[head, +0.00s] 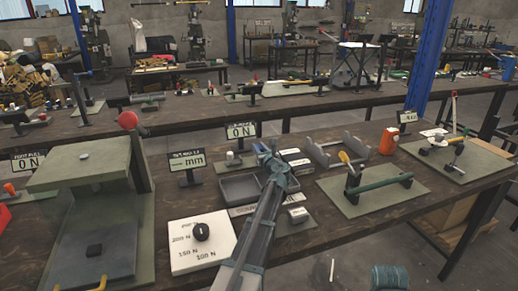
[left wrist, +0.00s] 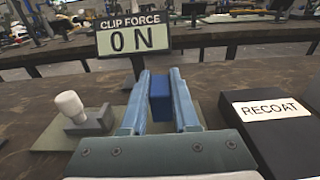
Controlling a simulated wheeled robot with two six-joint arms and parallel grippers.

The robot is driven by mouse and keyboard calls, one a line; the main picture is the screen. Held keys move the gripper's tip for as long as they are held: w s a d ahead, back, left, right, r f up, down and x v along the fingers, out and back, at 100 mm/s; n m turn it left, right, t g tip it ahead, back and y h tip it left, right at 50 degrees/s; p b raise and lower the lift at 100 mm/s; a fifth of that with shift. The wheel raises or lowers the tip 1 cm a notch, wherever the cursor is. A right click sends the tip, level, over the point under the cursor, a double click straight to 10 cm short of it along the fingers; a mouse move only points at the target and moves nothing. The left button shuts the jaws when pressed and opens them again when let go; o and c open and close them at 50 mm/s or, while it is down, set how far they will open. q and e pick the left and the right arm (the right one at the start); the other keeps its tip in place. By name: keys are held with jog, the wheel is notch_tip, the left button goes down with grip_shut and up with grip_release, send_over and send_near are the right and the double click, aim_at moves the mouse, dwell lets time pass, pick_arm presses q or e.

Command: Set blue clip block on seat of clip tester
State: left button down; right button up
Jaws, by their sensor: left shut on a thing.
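My left gripper (head: 266,150) reaches over the bench from the bottom of the head view. In the left wrist view its two fingers (left wrist: 160,100) are shut on the blue clip block (left wrist: 160,98), which sits between the fingertips. The clip tester's display (left wrist: 134,39) reads CLIP FORCE 0 N and stands just beyond the fingers; it also shows in the head view (head: 241,130). A white knob (left wrist: 69,106) stands on the tester's green plate (left wrist: 52,140), left of the fingers. The tester's seat is hidden behind the gripper and block. My right gripper is not in view.
A dark box labelled RECOAT (left wrist: 272,122) is close on the right of my fingers. Grey bins (head: 240,188) and a white dial panel (head: 202,243) lie near my left arm. A mm display (head: 187,162) stands left; a green-handled fixture (head: 375,188) stands right.

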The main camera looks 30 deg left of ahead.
pick_arm(q)
jog(key=shift+f, duration=0.3)
jog(key=shift+s, duration=0.1)
jog(key=c, duration=0.7)
grip_release()
jog(key=shift+d, duration=0.1)
jog(key=shift+o, duration=0.2)
jog(key=shift+r+p, duration=0.35)
jog(key=shift+r, duration=0.15)
jog(key=v, duration=1.1)
jog(key=shift+s+d+r+p, duration=0.15)
jog(key=shift+s+d+p, duration=0.15)
jog(key=shift+p, duration=0.05)
